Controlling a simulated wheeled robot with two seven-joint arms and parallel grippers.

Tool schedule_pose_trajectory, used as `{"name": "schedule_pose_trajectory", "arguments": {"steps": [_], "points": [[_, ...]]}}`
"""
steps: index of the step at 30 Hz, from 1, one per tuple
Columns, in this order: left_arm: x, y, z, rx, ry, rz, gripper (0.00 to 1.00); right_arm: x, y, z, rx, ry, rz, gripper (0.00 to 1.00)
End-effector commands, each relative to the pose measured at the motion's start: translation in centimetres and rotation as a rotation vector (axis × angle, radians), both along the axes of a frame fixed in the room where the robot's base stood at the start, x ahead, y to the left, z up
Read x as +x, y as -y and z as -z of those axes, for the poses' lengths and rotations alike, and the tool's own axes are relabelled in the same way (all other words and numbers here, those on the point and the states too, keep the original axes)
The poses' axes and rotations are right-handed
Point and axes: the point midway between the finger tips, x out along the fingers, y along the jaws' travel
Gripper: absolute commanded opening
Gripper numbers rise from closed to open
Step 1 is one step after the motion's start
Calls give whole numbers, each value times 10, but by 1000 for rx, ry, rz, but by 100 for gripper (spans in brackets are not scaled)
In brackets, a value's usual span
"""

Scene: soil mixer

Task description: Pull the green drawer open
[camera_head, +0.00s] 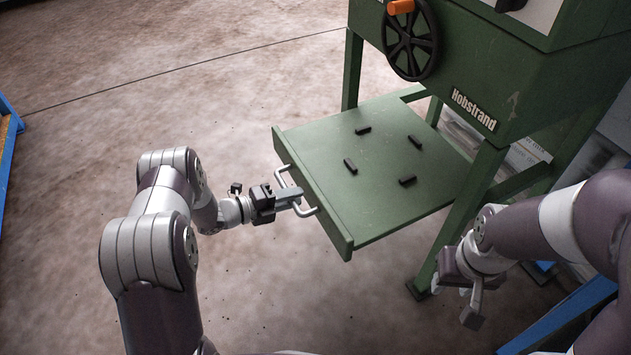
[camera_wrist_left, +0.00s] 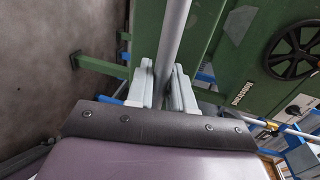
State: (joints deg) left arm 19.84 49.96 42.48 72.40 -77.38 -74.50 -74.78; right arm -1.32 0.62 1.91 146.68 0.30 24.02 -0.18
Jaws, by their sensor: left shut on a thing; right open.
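The green drawer (camera_head: 375,160) stands pulled out from under the green mixer frame in the head view, with several small black blocks on its top. A pale metal handle (camera_head: 313,211) is on its front face. My left gripper (camera_head: 296,196) is at the handle and shut on it. In the left wrist view the handle bar (camera_wrist_left: 172,45) runs between the fingers of my left gripper (camera_wrist_left: 164,82). My right gripper (camera_head: 473,300) is open and empty, at the right near a green leg, apart from the drawer.
The green mixer body (camera_head: 520,75) marked "Hobstrand" carries a black handwheel (camera_head: 410,40) with an orange knob. Its green legs stand beside the drawer. A blue beam (camera_head: 565,315) lies at the lower right. The brown floor left of the drawer is clear.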

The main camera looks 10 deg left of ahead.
Motion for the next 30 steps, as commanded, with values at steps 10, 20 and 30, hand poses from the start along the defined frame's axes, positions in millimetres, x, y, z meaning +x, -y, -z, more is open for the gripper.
{"name": "schedule_pose_trajectory", "arguments": {"steps": [10,20,30], "points": [[-20,-28,0,0,1,0,0,0,0,-8,0,0,0,43],[-21,-30,0,1,2,0,0,0,0,-8,0,0,0,43],[-21,-30,0,1,1,0,38,0,0,-8,0,0,0,43]]}}
